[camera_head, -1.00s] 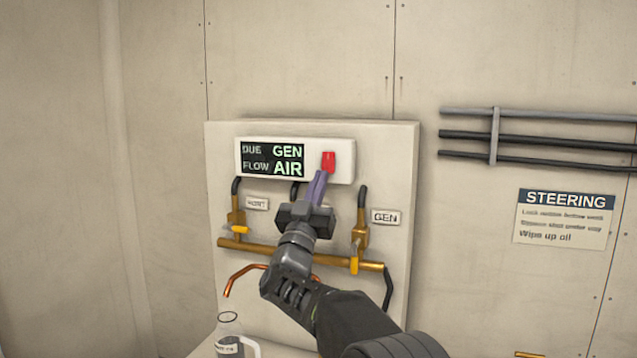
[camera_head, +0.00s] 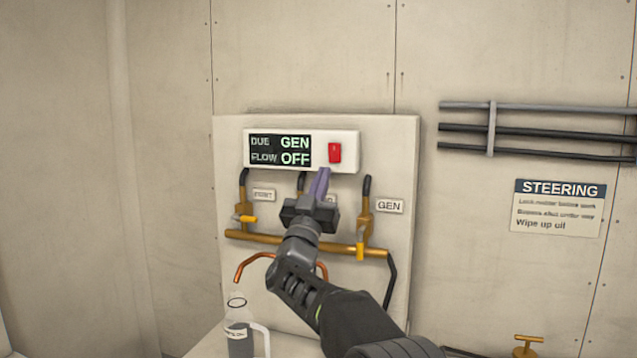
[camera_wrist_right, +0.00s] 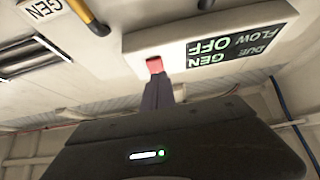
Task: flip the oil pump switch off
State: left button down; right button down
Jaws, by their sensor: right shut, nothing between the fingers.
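The oil pump switch (camera_head: 335,153) is a red rocker at the right end of a white control box (camera_head: 347,138) on the wall panel. The box's display (camera_head: 280,150) reads DUE GEN, FLOW OFF. My right gripper (camera_head: 322,172) is shut and empty. Its purple fingertips are just below and left of the switch, apart from it in the head view. In the right wrist view the switch (camera_wrist_right: 154,65) shows just beyond the fingertips (camera_wrist_right: 158,82); whether they touch it there, I cannot tell. My left gripper is not in view.
Below the box are brass valves with yellow handles (camera_head: 360,250), a brass pipe (camera_head: 300,243) and copper spouts. A labelled jug (camera_head: 238,335) stands at the lower left. Pipes (camera_head: 540,146) and a STEERING sign (camera_head: 556,207) are on the right wall.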

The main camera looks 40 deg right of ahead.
jog(key=s+a+f+b, duration=0.3)
jog(key=a+f, duration=0.2)
jog(key=f, duration=0.3)
jog(key=shift+s, duration=0.2)
dwell(0.3)
